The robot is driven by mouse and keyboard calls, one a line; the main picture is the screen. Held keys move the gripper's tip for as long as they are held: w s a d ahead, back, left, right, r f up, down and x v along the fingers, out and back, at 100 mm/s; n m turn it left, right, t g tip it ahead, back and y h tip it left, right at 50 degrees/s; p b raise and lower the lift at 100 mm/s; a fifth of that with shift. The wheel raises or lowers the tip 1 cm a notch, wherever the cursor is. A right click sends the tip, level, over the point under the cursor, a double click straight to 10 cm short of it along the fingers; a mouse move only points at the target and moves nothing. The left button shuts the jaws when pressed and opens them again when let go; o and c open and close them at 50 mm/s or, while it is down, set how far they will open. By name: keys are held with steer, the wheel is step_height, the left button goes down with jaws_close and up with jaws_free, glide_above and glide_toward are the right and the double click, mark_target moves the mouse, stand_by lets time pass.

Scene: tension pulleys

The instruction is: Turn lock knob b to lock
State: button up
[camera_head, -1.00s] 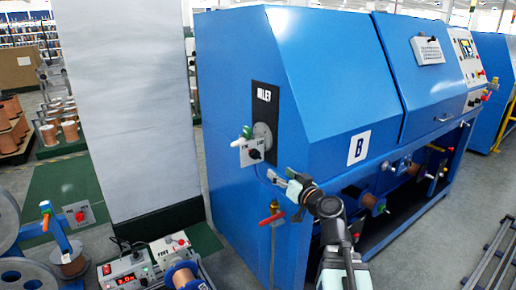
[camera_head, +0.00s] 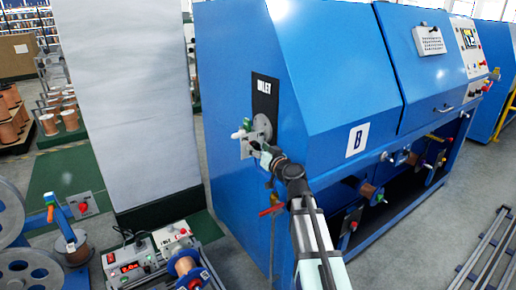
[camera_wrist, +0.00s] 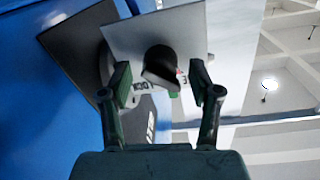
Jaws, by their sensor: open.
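The black lock knob (camera_wrist: 160,66) sits on a light square plate (camera_wrist: 185,28) in the wrist view. Lettering that looks like part of "LOCK" shows beside it, partly covered. My gripper (camera_wrist: 163,80) is open, with one finger on each side of the knob; I cannot tell whether either finger touches it. My gripper (camera_head: 262,155) is up against the plate there and hides the knob.
A green-and-white fitting (camera_head: 240,133) sticks out just left of the plate's top. A red-handled valve (camera_head: 271,210) is below my gripper. A grey pillar (camera_head: 145,100) stands left of the machine. Control boxes (camera_head: 130,266) and copper spools are at the lower left.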

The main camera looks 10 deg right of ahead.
steer(key=shift+w, duration=0.1)
steer(key=c, duration=1.1)
steer(key=shift+m, duration=0.4)
steer(key=shift+c, duration=0.2)
steer(key=m, duration=0.3)
steer(key=shift+w+r+b, duration=0.1)
steer(key=shift+r+b, duration=0.05)
steer(key=shift+b, duration=0.15)
steer(key=m, duration=0.4)
steer(key=shift+m+g+p, duration=0.3)
steer(key=shift+m+p, duration=0.05)
steer(key=shift+m, duration=0.05)
steer(key=m+p, duration=0.1)
steer(key=m, duration=0.4)
steer(key=shift+d+p, duration=0.15)
steer(key=shift+p, duration=0.25)
steer(key=shift+o, duration=0.2)
steer(key=shift+m+y+p, duration=0.3)
steer(key=shift+m+p, duration=0.45)
steer(key=shift+m, duration=1.15)
